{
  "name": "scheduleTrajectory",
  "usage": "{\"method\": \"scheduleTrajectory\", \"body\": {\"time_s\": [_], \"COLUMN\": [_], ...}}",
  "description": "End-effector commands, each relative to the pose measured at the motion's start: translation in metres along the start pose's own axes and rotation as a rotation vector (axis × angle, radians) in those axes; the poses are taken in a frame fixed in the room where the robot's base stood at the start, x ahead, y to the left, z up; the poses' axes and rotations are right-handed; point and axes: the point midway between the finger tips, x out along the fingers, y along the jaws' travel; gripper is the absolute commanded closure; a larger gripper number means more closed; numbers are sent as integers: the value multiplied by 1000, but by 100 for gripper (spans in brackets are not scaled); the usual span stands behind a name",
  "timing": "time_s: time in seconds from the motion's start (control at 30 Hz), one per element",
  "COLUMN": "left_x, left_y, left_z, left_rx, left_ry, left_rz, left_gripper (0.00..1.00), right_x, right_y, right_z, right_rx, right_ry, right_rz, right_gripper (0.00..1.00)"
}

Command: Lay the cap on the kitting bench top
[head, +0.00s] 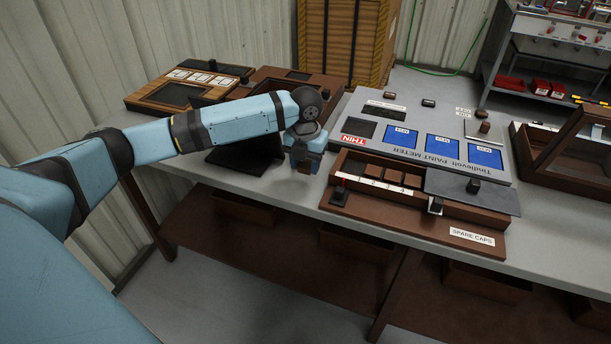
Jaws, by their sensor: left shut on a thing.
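My left gripper (304,166) points down over the grey bench top (275,188), just left of the spare caps box (470,238). It is shut on a small brown cap (304,169), mostly hidden by the fingers. Whether the cap touches the bench top I cannot tell. The spare caps box is wooden, with several brown caps in its open left part. A dark grey lid (472,190) with a black knob covers its right part. My right gripper is not in view.
A grey paint meter panel (425,165) with blue screens lies behind the caps box. A dark flat plate (238,160) lies left of my gripper. A wooden case (570,145) stands at right. The bench's front edge (250,195) is close by, with some bare top there.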

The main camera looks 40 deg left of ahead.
Motion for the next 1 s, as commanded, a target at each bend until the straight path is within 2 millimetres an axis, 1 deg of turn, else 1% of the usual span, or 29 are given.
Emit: {"method": "scheduleTrajectory", "body": {"time_s": [0.03, 0.1, 0.2, 0.6, 0.63, 0.67, 0.7, 0.73, 1.0], "left_x": [13, 26, 39, 43, 43, 43, 43, 43, 42], "left_y": [0, 0, 0, 0, 0, 0, 0, 0, 0], "left_z": [-1, -1, 0, 0, 0, 0, 0, 0, 0], "left_rx": [0, 0, 0, 0, 0, 0, 0, 0, 0], "left_ry": [3, 4, 1, 2, 1, 1, 1, 1, 0], "left_rz": [1, 2, 1, 1, 1, 1, 1, 1, 1], "left_gripper": [78, 78, 78, 78, 49, 42, 33, 30, 30], "right_x": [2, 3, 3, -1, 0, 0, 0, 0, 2], "right_y": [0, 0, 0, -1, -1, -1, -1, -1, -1], "right_z": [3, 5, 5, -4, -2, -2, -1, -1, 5], "right_rx": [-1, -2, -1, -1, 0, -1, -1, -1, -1], "right_ry": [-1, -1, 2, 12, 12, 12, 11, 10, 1], "right_rz": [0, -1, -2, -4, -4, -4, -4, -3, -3], "right_gripper": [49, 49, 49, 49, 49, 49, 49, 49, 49]}}
